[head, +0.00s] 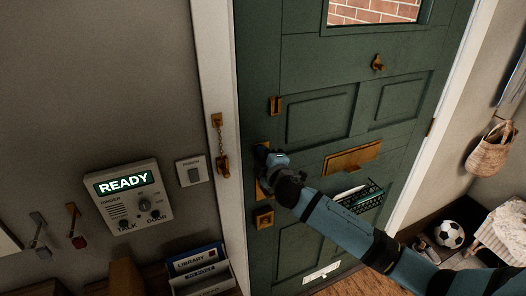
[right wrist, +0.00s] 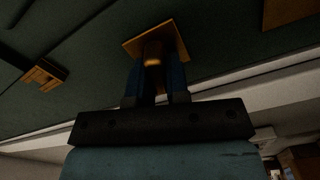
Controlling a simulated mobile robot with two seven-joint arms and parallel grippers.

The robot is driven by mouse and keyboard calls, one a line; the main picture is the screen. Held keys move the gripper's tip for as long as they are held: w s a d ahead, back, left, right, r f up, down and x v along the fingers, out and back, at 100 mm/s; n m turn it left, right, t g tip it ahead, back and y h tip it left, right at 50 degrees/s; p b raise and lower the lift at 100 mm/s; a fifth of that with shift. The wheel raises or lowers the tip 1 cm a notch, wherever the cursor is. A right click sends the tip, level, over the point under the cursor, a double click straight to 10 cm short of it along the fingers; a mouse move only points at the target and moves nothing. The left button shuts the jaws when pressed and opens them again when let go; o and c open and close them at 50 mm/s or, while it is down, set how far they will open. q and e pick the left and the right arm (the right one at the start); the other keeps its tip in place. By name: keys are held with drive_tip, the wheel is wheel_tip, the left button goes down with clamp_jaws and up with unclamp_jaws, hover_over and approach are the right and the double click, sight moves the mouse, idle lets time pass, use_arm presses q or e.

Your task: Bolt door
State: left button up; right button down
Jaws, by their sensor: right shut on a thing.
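The green door (head: 315,120) stands against its white frame (head: 219,75) and looks closed. My right gripper (head: 266,160) reaches in from the lower right to the door's left edge. It is shut on a small brass knob (right wrist: 153,58), which sits on a square brass plate (right wrist: 131,46). In the head view my gripper hides the knob, and part of the brass plate (head: 262,187) shows below it. A brass lock fitting (head: 264,217) is lower on the door edge, and a brass slotted piece (head: 275,105) is above. My left gripper is not in view.
A door chain (head: 218,135) hangs on the frame's left side. A READY intercom panel (head: 135,198) and a switch (head: 192,170) are on the wall. A brass letter slot (head: 352,157) and wire basket (head: 360,196) are on the door. A football (head: 449,234) lies right.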

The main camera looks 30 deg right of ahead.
drive_tip(key=shift+f+n+p, duration=0.1)
drive_tip(key=shift+n+p, duration=0.45)
drive_tip(key=shift+n, duration=1.15)
drive_tip(key=c, duration=1.1)
unclamp_jaws()
drive_tip(key=shift+s+f, duration=0.15)
drive_tip(key=shift+s, duration=0.1)
drive_tip(key=s+b, duration=0.3)
drive_tip(key=s, duration=1)
drive_tip(key=shift+s+a, duration=0.15)
drive_tip(key=shift+a, duration=0.25)
